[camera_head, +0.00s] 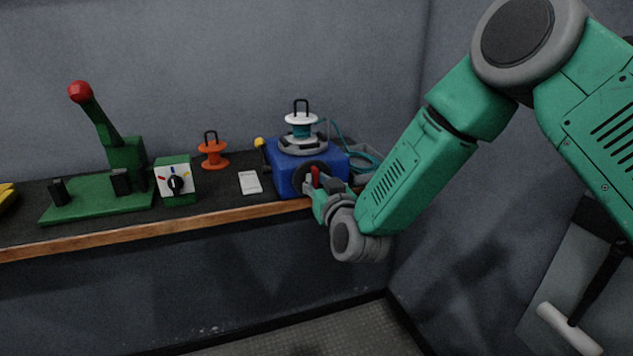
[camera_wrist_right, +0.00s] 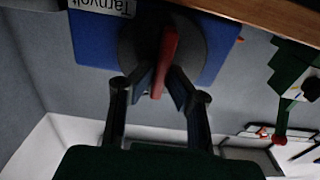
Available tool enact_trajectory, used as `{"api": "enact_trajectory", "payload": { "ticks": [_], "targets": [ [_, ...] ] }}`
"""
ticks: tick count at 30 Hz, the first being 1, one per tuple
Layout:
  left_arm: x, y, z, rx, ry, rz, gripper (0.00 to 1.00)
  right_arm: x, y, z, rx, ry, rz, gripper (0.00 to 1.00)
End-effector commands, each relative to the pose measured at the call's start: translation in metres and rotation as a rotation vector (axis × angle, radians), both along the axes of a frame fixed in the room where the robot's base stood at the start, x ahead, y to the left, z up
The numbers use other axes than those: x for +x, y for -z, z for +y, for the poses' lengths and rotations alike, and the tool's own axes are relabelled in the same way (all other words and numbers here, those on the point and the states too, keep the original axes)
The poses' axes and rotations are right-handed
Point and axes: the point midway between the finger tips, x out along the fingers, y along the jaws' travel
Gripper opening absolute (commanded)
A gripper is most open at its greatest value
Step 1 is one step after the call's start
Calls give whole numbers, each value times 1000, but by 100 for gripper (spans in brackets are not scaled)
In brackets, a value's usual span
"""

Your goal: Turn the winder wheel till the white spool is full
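The blue winder (camera_head: 294,177) stands at the right end of the bench. The white spool (camera_head: 301,119) sits upright on its top, with teal wire around its core and a black loop above. The dark winder wheel (camera_wrist_right: 133,45) is on the winder's front face and carries a red handle (camera_wrist_right: 167,45). My right gripper (camera_head: 314,186) is at the wheel. In the wrist view its two fingers (camera_wrist_right: 164,80) close in on both sides of the red handle and appear to touch it. My left gripper is not in view.
An orange spool (camera_head: 213,152), a white card (camera_head: 250,182), a selector box (camera_head: 175,181) and a green press (camera_head: 98,203) with a red-knobbed lever stand left of the winder. Teal wire (camera_head: 362,160) lies at its right. The wall is close behind.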

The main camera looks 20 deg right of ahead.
Motion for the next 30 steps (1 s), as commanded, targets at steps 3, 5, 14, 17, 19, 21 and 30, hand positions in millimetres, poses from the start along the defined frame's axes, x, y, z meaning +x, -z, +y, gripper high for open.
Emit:
{"api": "enact_trajectory", "payload": {
  "ticks": [3,5,14,17,19,21,30],
  "targets": [
    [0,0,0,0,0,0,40,-1,1,0,1,1,3,0],
    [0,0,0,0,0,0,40,-1,1,-1,7,2,3,0],
    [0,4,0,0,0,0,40,-1,3,-2,120,2,8,0],
    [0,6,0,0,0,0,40,-1,3,-3,194,2,12,0],
    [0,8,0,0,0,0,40,-1,4,-3,254,2,14,0],
    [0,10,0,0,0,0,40,-1,4,-4,319,3,16,0],
    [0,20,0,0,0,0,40,-1,6,-7,605,3,26,0]
  ]
}}
